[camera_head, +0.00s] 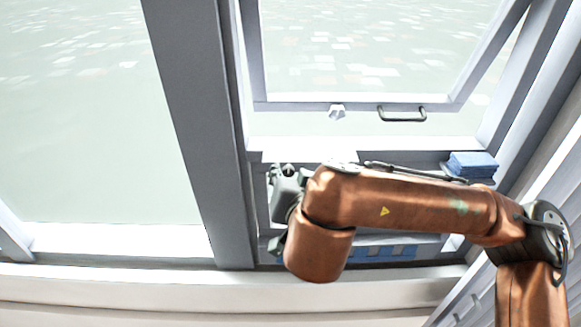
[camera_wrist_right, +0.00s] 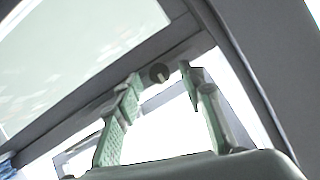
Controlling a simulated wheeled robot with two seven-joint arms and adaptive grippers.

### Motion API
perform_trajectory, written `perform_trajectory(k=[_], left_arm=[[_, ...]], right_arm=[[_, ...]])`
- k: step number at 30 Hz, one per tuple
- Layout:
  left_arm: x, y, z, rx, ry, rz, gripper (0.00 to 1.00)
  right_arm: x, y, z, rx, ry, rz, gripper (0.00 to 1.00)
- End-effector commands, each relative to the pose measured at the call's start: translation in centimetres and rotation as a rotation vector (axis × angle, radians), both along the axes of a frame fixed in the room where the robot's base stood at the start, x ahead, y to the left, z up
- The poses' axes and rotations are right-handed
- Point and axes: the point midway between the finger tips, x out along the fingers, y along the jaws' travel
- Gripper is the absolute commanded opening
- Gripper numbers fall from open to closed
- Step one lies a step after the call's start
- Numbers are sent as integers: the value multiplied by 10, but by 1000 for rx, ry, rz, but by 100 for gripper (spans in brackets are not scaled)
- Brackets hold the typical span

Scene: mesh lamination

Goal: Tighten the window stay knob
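A dark round knob (camera_wrist_right: 159,73) with a pale slot or bar shows near the window frame in the right wrist view. My right gripper (camera_wrist_right: 162,82) is open, with its two green fingers on either side of the knob's line of sight. I cannot tell whether they touch it. In the head view the grey body of my right gripper (camera_head: 285,192) is beside the window post, partly hidden by my copper arm, and the knob cannot be made out with certainty. My left gripper is not in view.
The window sash (camera_head: 300,106) hangs open, with a dark handle (camera_head: 402,114) and a white latch (camera_head: 337,112). A grey post (camera_head: 195,110) stands left of my right gripper. A folded blue stack (camera_head: 472,165) lies on the sill at right. More blue pieces (camera_head: 372,253) show below my arm.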

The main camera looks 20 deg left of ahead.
Motion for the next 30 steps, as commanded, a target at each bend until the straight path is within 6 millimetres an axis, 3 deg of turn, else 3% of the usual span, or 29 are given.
perform_trajectory(k=[11,27,30], left_arm=[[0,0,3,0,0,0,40],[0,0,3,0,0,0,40],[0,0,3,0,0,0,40]], right_arm=[[7,3,-4,1,1,1,36],[6,3,-3,1,1,1,0],[6,3,-3,1,0,1,0]])
